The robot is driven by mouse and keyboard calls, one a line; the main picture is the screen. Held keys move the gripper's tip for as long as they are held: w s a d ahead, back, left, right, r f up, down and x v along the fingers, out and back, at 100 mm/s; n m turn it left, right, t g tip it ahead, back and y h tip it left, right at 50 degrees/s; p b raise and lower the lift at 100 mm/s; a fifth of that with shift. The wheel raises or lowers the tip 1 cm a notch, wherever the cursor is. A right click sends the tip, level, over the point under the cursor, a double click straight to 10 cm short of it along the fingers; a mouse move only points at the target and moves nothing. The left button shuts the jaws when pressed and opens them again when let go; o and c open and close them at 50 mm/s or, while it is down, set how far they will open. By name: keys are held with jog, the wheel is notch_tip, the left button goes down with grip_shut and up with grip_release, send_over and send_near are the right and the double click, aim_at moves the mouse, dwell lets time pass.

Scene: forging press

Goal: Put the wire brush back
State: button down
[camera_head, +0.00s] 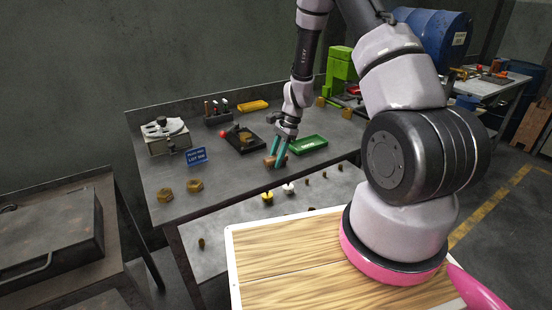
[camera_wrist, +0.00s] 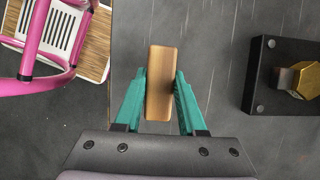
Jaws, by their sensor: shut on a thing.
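The wire brush shows as a plain brown wooden block (camera_wrist: 159,90), seen from above in the wrist view, with no bristles visible. My gripper (camera_wrist: 160,73) has its two teal fingers against the block's long sides. In the head view my gripper (camera_head: 277,158) points down near the front edge of the grey workbench (camera_head: 230,186), with the brush (camera_head: 268,161) between its fingertips. I cannot tell whether the brush touches the bench top. A dark rack (camera_head: 216,118) with several upright tool handles stands at the back of the bench.
A black tray (camera_head: 257,146) with a brass nut lies just behind my gripper, a green tray (camera_head: 308,145) to its right. A red ball (camera_head: 222,134), blue sign (camera_head: 197,156), brass nuts (camera_head: 195,186) and a gauge (camera_head: 165,136) stand left.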

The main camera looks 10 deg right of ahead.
jog(key=shift+f, duration=0.1)
jog(key=shift+c, duration=2.4)
grip_release()
